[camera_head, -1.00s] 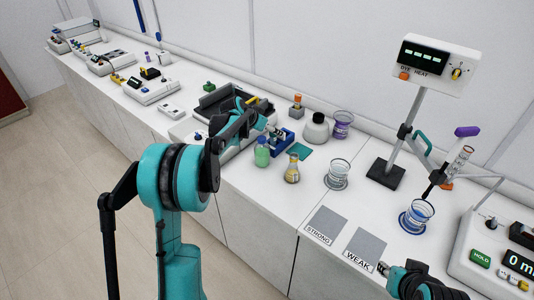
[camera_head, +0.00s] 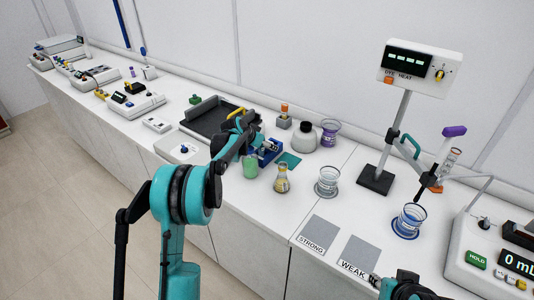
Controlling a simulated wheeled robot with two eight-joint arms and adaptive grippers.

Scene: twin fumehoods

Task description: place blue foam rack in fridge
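The blue foam rack (camera_head: 273,154) stands on the white bench, partly hidden behind my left arm. My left gripper (camera_head: 262,144) is at the rack's left side and overlaps it in the picture. I cannot tell whether its fingers touch or grip the rack. My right gripper (camera_head: 377,281) is low at the bottom edge, near the WEAK label and away from the rack; its fingers are too small to read. No fridge can be made out in this view.
A green bottle (camera_head: 250,167) and a flask with yellow contents (camera_head: 282,180) stand close in front of the rack. A dark tray (camera_head: 204,117) lies behind left.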

